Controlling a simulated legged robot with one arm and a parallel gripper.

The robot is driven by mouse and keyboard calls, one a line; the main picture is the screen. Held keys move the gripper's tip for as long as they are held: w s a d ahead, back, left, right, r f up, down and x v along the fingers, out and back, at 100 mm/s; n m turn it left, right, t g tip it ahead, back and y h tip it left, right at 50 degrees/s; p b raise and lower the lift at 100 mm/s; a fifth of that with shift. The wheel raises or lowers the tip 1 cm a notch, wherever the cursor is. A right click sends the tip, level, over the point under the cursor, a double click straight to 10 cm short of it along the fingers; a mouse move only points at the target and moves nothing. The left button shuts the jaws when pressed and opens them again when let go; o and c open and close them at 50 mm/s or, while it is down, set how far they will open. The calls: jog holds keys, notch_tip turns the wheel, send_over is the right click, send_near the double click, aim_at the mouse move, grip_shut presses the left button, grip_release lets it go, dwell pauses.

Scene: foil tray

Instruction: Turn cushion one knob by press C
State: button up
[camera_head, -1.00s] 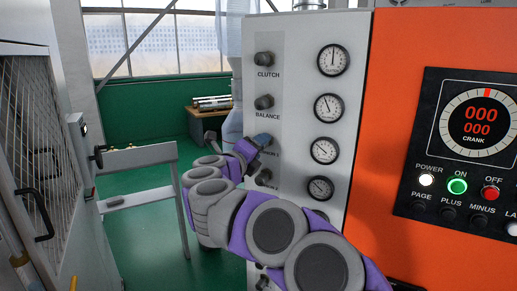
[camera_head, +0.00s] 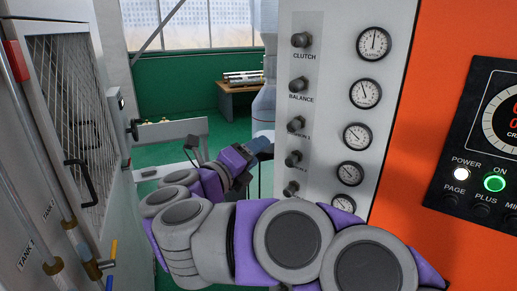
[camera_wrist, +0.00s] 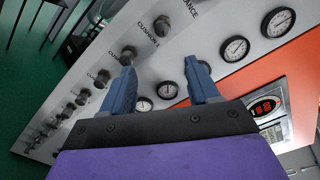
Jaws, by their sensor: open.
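The cushion one knob (camera_head: 296,124) is a dark round knob on the light grey panel (camera_head: 330,70), third from the top, below BALANCE. It also shows in the wrist view (camera_wrist: 162,25), above its CUSHION 1 label and beyond my fingertips. My gripper (camera_head: 264,148) has blue-grey fingers and a purple body; it is left of and slightly below this knob in the head view, apart from it. In the wrist view my gripper (camera_wrist: 163,70) is open, with nothing between its fingers. The knob's turn angle is too small to tell.
The clutch knob (camera_head: 300,40) and balance knob (camera_head: 298,85) sit above; the cushion two knob (camera_head: 293,158) sits close below. Round gauges (camera_head: 357,136) line the panel's right side. An orange control face (camera_head: 440,110) adjoins it. A mesh-doored cabinet (camera_head: 75,120) stands left.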

aim_at(291, 127)
jog(key=w+d+n+p, duration=0.4)
jog(key=w+n+p, duration=0.1)
jog(key=w+d+n+p, duration=0.4)
jog(key=w+n+p, duration=0.1)
jog(key=w+d+n+p, duration=0.4)
jog(key=w+n+p, duration=0.1)
jog(key=p, duration=0.1)
jog(key=shift+r, duration=0.4)
dwell(0.6)
